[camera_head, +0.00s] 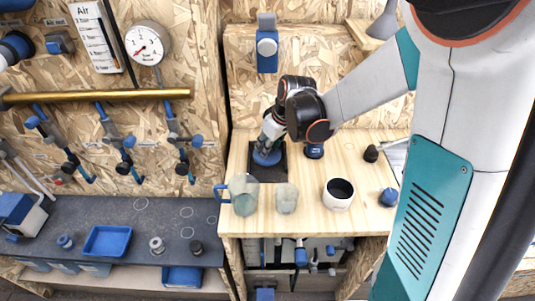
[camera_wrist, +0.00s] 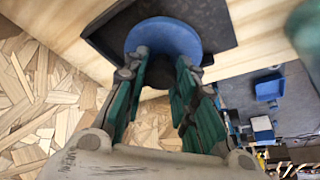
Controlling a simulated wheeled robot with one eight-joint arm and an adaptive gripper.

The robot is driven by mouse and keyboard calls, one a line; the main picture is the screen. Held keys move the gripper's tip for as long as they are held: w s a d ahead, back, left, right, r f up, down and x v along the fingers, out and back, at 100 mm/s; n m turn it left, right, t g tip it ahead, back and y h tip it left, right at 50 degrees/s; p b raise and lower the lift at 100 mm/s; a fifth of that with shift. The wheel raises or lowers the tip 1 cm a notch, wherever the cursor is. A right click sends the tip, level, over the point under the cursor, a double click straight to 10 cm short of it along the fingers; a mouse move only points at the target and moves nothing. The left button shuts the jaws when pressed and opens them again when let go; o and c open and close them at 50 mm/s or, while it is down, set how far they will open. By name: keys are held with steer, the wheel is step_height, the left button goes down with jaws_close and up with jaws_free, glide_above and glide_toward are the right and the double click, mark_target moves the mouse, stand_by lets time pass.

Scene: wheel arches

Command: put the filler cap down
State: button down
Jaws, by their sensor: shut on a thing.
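The filler cap (camera_head: 266,157) is a round blue disc. In the wrist view the same blue disc (camera_wrist: 168,36) sits at the tips of my fingers. My gripper (camera_head: 270,143) points down and is shut on it; the fingers (camera_wrist: 163,62) are on either side of its near part. The cap is over a dark square mat or shallow tray (camera_head: 254,173) on the light wooden bench, which also shows in the wrist view (camera_wrist: 222,22). I cannot tell whether the cap touches the dark surface.
A greenish jug (camera_head: 243,195), a glass (camera_head: 287,199) and a white mug (camera_head: 338,201) stand along the bench front. A dark blue knob-like part (camera_head: 314,151) is close right of my gripper. A black part (camera_head: 371,153) and a blue part (camera_head: 388,197) are farther right.

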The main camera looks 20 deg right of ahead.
steer(key=shift+f+b, duration=0.4)
steer(key=shift+f, duration=1.2)
steer(key=shift+f, duration=0.2)
steer(key=c, duration=1.3)
jaws_free()
steer(key=shift+r, duration=0.2)
